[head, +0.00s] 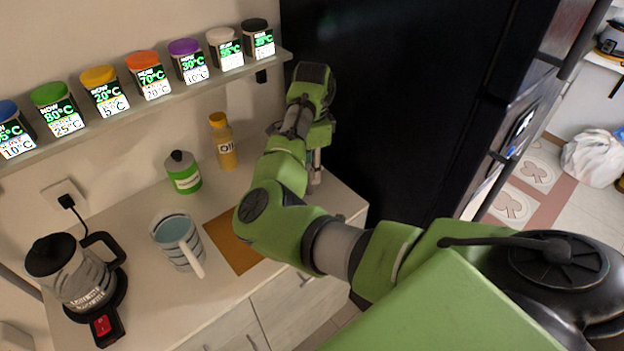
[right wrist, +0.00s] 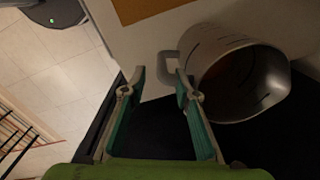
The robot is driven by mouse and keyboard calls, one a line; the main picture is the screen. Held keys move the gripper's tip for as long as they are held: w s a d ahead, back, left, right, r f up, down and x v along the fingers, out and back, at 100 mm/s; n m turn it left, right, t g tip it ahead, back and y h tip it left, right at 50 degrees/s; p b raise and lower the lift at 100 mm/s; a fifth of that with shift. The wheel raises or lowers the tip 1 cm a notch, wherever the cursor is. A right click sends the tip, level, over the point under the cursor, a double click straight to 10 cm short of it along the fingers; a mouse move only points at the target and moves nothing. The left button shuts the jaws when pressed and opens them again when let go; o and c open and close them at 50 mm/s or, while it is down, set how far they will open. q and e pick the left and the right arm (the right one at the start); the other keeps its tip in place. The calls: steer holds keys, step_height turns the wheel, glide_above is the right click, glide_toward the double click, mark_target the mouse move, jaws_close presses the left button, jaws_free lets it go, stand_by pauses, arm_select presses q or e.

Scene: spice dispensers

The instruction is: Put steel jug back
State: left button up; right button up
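The steel jug (right wrist: 243,85) is in the right wrist view, with its open mouth facing the camera and its handle (right wrist: 168,66) toward the left. My right gripper (right wrist: 160,82) is open and empty, its two fingers apart. The handle is just beyond the fingertips, close to the right finger; I cannot tell whether they touch. In the head view my right gripper (head: 314,165) points down at the counter's right end beside the dark fridge, and the arm hides nearly all of the jug. My left gripper is not in view.
The counter holds a kettle (head: 78,276), a striped mug (head: 177,238), a green bottle (head: 183,172), a yellow bottle (head: 223,142) and a brown board (head: 232,241). A shelf (head: 150,106) with several spice dispensers runs above. The dark fridge (head: 400,90) stands close on the right.

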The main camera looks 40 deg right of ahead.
step_height(320, 180, up, 7)
steer(key=shift+r+b, duration=0.2)
steer(key=shift+b, duration=0.75)
steer(key=shift+s+r, duration=0.1)
steer(key=shift+r, duration=0.25)
stand_by(0.5)
